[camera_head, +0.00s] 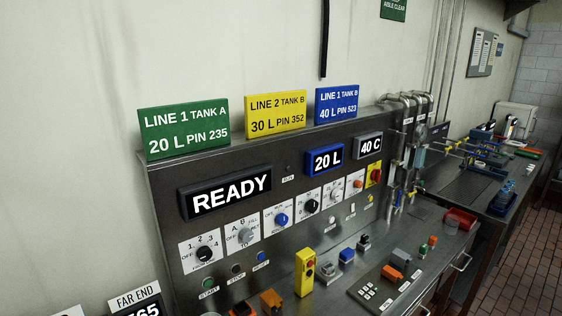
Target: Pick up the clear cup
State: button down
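I cannot make out a clear cup anywhere in the head view. A small pale blue, see-through-looking part (421,158) sits by the steel pipes; it is too small to tell what it is. My gripper is not in view.
A steel control panel reads READY (231,194), with knobs and colored signs above. Another bench (470,190) continues behind; brick floor (530,245) is clear at right.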

aim_at(452, 222)
jog(key=z, duration=1.25)
jog(key=i+l+z, duration=0.25)
jog(key=i, duration=0.9)
jog(key=i+l+z, duration=0.2)
jog(key=i, duration=0.95)
